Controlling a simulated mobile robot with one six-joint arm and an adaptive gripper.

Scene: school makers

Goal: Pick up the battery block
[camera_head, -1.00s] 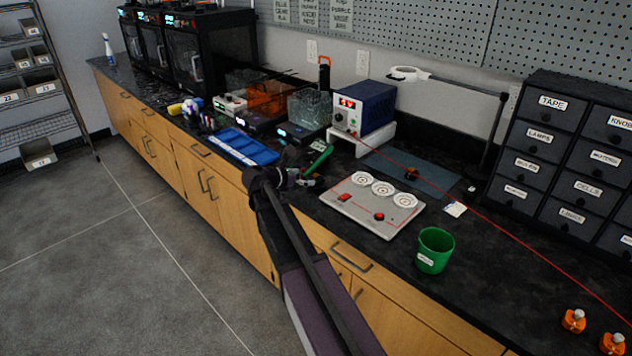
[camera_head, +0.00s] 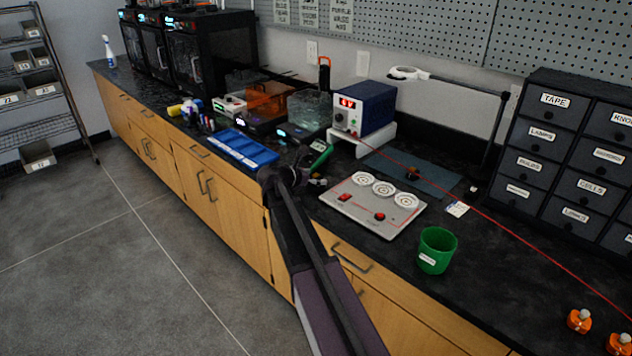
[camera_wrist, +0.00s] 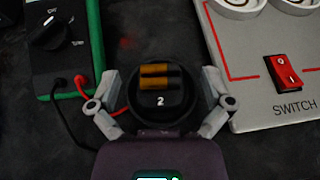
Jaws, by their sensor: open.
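The battery block (camera_wrist: 160,103) shows in the wrist view as a round black piece with two copper-coloured cells on top and a white "2". My gripper (camera_wrist: 160,88) is open, with one finger on each side of the block. I cannot tell whether either finger touches it. In the head view my gripper (camera_head: 299,165) is at the front edge of the counter, between the blue tray and the switch panel. The block is not clearly visible there.
A green multimeter (camera_wrist: 68,15) with red and black leads lies close on the left. The grey switch panel (camera_head: 360,214) is close on the right. A blue tray (camera_head: 243,149) and a green cup (camera_head: 435,258) also stand on the counter.

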